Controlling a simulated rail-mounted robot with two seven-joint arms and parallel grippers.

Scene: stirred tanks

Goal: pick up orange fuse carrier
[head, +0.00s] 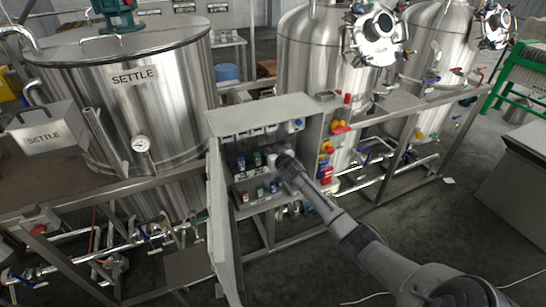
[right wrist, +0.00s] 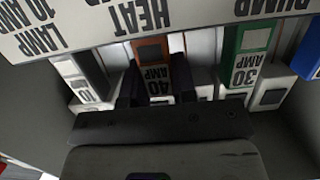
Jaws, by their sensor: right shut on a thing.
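The orange fuse carrier (right wrist: 153,50), marked 40 AMP, stands in the fuse row under the HEAT label in the right wrist view. My right gripper (right wrist: 157,88) has one dark finger on each side of it and is shut on it. I cannot tell whether the carrier is fully seated. In the head view my right gripper (head: 284,164) reaches into the open grey cabinet (head: 258,115) from the right and hides the carrier. My left gripper is not in view.
A green 30 AMP carrier (right wrist: 247,45) is right of the orange one, a white 10 AMP carrier (right wrist: 84,80) left, and a blue one (right wrist: 309,55) at the right edge. The cabinet door (head: 222,220) hangs open at left. Pipes and steel tanks (head: 180,100) surround the cabinet.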

